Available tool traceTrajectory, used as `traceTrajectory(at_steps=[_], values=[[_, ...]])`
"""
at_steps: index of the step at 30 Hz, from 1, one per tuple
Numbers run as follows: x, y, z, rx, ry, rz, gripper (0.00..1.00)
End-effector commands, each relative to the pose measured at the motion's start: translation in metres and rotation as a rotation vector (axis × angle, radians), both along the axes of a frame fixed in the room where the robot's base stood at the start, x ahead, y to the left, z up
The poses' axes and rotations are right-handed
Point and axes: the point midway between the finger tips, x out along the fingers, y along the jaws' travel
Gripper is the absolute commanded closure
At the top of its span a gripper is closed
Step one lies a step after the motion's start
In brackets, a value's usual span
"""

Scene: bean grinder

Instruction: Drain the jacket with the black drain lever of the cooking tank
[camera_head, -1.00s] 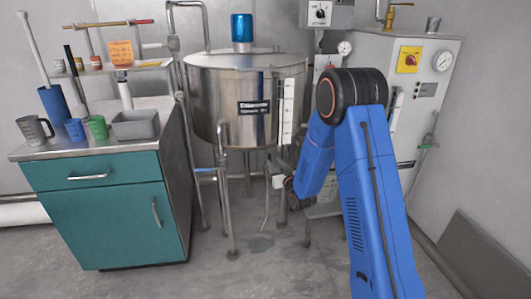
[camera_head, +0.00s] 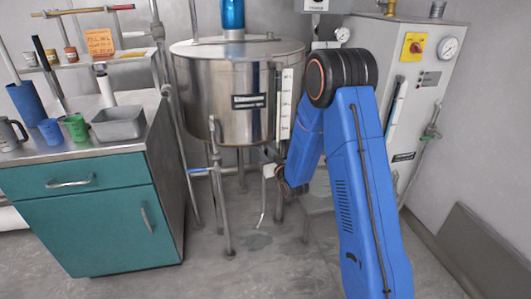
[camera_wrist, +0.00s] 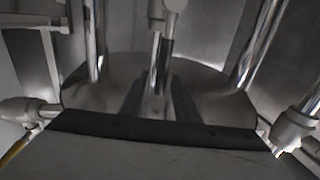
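The steel cooking tank (camera_head: 205,85) stands on tubular legs at the back centre. My gripper is low by its front right, largely hidden behind my blue arm in the head view. In the wrist view two dark fingers of my gripper (camera_wrist: 160,82) show apart, with a shiny upright pipe in line with the gap. I cannot tell whether they touch it. A dark upright piece (camera_wrist: 164,52) beyond them may be the black drain lever, but I cannot be sure. A thin grey bent rod (camera_head: 263,208) hangs below the tank.
A teal cabinet (camera_head: 80,215) with cups, a grey tray (camera_head: 118,123) and a shelf stands left of the tank. A pale machine cabinet (camera_head: 425,105) with gauges stands right. Tank legs (camera_head: 226,215) and pipes crowd the space around my wrist. Bare floor lies in front.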

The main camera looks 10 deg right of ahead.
Motion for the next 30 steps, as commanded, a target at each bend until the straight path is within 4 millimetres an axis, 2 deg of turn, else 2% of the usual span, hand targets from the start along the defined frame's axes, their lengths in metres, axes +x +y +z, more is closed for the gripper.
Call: traceTrajectory(at_steps=[1, 3, 17, 30], values=[[0.0, 0.0, 0.0, 0.0, 0.0, 0.0, 0.85], [0.0, 0.0, 0.0, 0.0, 0.0, 0.0, 1.0], [0.0, 0.007, 0.0, -0.058, -0.001, 0.001, 1.0], [0.0, 0.044, -0.008, -0.402, -0.002, 0.003, 1.0]])
